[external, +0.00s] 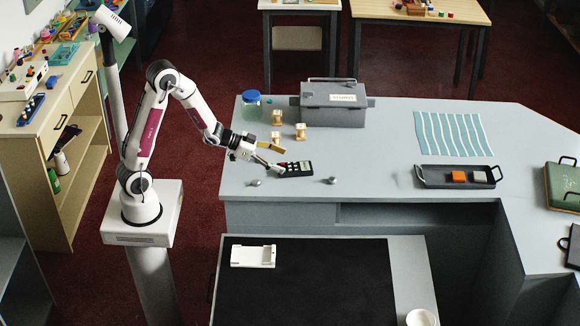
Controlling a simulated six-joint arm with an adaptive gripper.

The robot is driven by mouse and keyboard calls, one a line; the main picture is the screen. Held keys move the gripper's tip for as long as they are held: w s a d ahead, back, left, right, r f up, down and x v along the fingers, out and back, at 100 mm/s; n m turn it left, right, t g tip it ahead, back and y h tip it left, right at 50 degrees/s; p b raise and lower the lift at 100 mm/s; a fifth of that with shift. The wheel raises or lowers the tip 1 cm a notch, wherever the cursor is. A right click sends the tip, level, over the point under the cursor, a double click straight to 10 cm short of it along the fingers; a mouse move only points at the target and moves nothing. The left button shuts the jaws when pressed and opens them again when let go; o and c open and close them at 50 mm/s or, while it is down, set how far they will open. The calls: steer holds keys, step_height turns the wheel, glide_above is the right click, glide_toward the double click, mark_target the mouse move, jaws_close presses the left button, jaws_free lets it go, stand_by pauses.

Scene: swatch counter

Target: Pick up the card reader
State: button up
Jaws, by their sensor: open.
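The card reader (295,169) is a small black handheld device with pale keys, lying flat on the grey counter (370,200) near its left end. My gripper (272,160) is open, reaching in from the left just above the card reader's left end. Its fingers are spread, one toward the back and one toward the front. I cannot tell whether a finger touches the card reader. Nothing is seen between the fingers.
Small wooden pieces (300,131), a blue-lidded jar (251,104) and a grey toolbox (333,103) stand behind. A dark tray (430,182) sits right.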

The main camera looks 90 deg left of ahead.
mark_target(294, 166)
steer(key=shift+w+f, duration=0.3)
steer(key=shift+w, duration=0.35)
steer(key=shift+x, duration=2.55)
